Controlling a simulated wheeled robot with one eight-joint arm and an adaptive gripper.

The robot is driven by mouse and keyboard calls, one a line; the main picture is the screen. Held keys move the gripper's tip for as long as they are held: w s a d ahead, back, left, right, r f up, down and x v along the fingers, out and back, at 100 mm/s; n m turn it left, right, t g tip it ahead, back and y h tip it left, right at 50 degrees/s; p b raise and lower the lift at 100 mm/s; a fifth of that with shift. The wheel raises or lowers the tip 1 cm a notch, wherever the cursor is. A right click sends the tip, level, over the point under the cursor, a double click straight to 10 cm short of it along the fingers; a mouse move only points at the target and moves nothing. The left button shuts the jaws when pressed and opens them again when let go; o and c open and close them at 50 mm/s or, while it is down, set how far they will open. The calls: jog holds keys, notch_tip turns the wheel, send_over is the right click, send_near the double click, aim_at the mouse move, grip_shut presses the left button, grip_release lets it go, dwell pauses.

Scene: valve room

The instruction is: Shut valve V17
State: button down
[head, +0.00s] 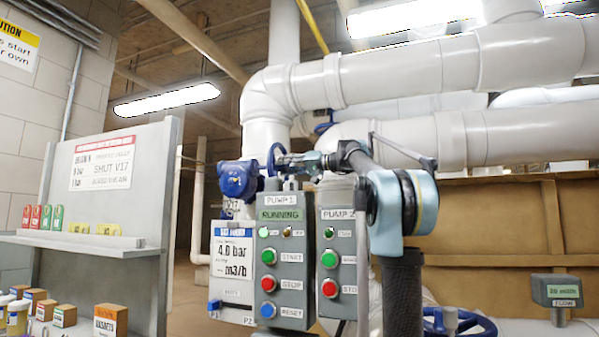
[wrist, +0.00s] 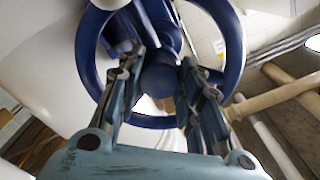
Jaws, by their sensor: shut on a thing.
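A blue handwheel (head: 271,159) stands edge-on beside the large white pipe in the head view. In the wrist view the handwheel (wrist: 234,48) fills the upper middle, with its round hub between my fingers. My gripper (head: 284,161) reaches it from the right; in the wrist view my gripper (wrist: 162,72) has one finger on each side of the hub, inside the rim. It is shut on the handwheel, though the exact contact is partly hidden. No V17 tag is readable on this wheel.
Pump control boxes, PUMP 1 (head: 281,262) and PUMP 2 (head: 336,268), stand just below my arm. A blue gauge-like device (head: 238,180) is left of the wheel. Another blue wheel (head: 478,327) is low at right. White pipes (head: 400,75) run above. A shelf board stands left.

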jog(key=m, duration=0.3)
jog(key=shift+m, duration=0.4)
jog(key=m, duration=0.4)
jog(key=shift+f+m, duration=0.1)
jog(key=shift+m, duration=0.2)
jog(key=m, duration=0.4)
jog(key=shift+m, duration=2.2)
jog(key=shift+f, duration=0.1)
jog(key=c, duration=1.1)
grip_release()
jog(key=shift+d, duration=0.15)
